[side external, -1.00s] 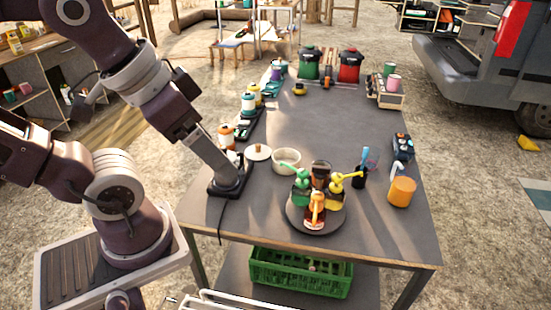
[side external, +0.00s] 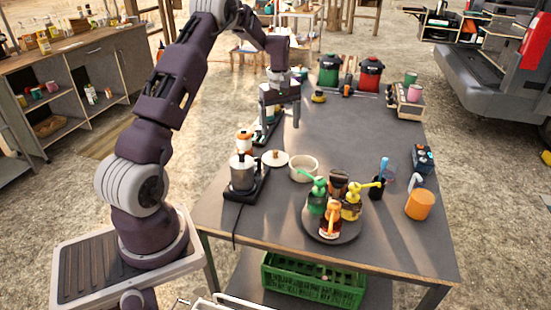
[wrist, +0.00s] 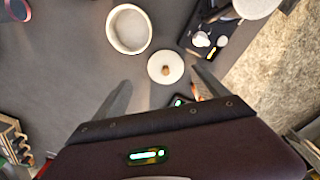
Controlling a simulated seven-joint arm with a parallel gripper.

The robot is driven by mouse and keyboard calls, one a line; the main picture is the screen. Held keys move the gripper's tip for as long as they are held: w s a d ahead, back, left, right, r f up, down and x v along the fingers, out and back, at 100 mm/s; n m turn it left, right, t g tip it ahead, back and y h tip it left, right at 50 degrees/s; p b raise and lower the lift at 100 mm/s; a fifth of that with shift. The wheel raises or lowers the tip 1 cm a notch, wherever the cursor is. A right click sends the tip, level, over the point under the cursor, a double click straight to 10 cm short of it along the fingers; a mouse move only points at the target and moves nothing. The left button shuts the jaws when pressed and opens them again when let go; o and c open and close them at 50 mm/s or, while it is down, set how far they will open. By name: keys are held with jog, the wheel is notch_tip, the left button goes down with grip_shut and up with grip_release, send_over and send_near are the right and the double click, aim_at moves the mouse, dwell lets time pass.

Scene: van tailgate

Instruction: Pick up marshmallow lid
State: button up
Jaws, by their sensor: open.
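The marshmallow lid is a round cream lid (side external: 275,158) with a small brown wooden knob. It lies flat on the grey table beside an open cream bowl (side external: 304,168). In the wrist view the lid (wrist: 157,78) shows between the fingertips, with the bowl (wrist: 110,31) to its upper left. My gripper (side external: 280,124) points down above the table, slightly behind the lid in the side view. Its fingers are spread and empty, apart from the lid.
A metal pot (side external: 243,176) stands on a dark burner to the left of the lid. A round tray (side external: 331,236) with several coloured pump bottles stands at the front. Orange and white canisters stand along the left edge. The table's middle is clear.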

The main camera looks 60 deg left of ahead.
jog(key=n, duration=0.1)
send_over(275, 151)
jog(key=f, duration=0.5)
jog(key=shift+s, duration=0.25)
jog(key=f, duration=0.7)
jog(key=shift+w, duration=0.4)
jog(key=c, duration=1.8)
jog(key=shift+s+f, duration=0.1)
grip_shut()
